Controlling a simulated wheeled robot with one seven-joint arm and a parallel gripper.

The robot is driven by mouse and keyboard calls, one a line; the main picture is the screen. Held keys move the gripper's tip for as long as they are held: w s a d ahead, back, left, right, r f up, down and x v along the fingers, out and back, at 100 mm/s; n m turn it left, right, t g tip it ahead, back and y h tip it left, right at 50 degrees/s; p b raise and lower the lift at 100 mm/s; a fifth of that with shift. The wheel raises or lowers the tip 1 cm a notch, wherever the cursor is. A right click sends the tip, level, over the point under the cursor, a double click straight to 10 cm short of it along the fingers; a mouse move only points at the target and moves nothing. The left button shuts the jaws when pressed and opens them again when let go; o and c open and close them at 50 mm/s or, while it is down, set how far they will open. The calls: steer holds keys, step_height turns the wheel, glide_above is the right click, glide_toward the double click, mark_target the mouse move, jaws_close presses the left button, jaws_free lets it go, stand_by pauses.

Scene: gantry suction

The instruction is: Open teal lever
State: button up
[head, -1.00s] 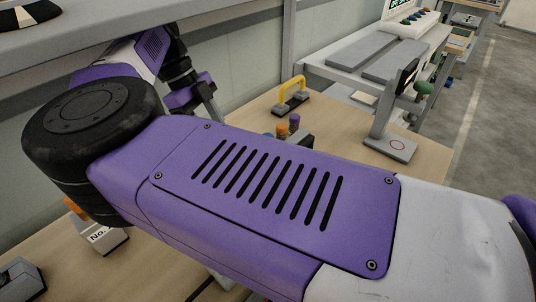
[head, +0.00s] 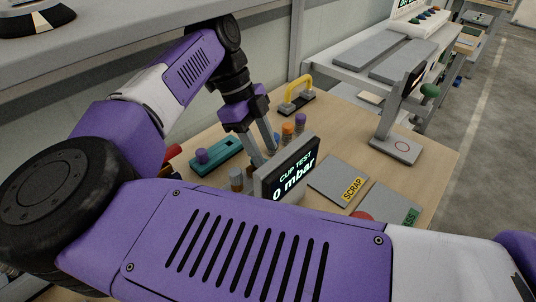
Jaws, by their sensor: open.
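A teal bar with a purple knob (head: 202,156), which looks like the teal lever (head: 224,150), lies low on the wooden table left of my gripper. My gripper (head: 263,153) points down with its two fingers apart and nothing visible between them. It is to the right of the teal bar, behind the cup test display, and the fingertips are partly hidden there. I cannot tell how high they are above the table.
The cup test display (head: 288,173) reads "0 mbar". Small orange and purple-topped pegs (head: 299,123), a yellow handle (head: 299,88), a grey stand (head: 396,146) and SCRAP plate (head: 339,180) stand around. My purple arm hides the near table. A shelf (head: 120,40) overhangs the left.

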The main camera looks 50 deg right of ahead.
steer(key=shift+x, duration=1.55)
jaws_close()
steer(key=shift+r, duration=0.1)
